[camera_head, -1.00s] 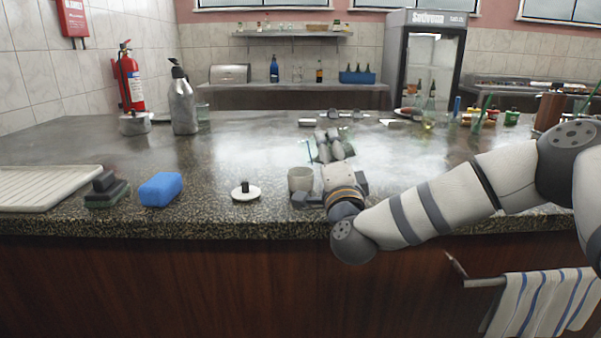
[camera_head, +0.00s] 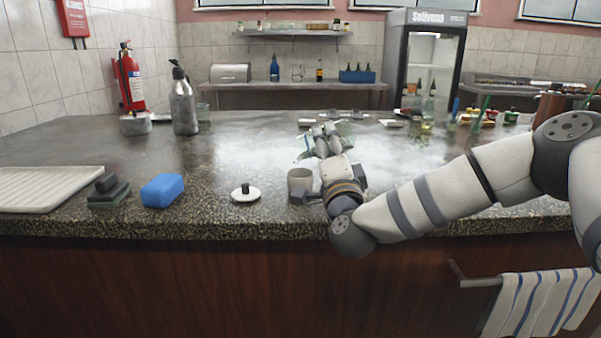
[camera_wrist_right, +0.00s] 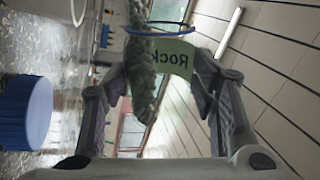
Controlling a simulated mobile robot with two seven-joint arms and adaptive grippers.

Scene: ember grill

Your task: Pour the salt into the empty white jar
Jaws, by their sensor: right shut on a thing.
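My right gripper (camera_head: 322,142) reaches over the counter and is shut on a clear salt jar (camera_head: 307,146), held tilted. In the right wrist view my gripper (camera_wrist_right: 160,95) has its fingers on either side of the salt jar, which has a green label (camera_wrist_right: 172,56) reading "Rock" and a blue rim. Grey grainy salt (camera_wrist_right: 143,70) lies along one side of it. My left gripper is not in view.
A blue sponge (camera_head: 162,191), a dark scrubber (camera_head: 108,191) and a white tray (camera_head: 50,190) lie to the left. A grey pump bottle (camera_head: 183,103) stands behind. A blue round thing (camera_wrist_right: 26,112) shows in the wrist view.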

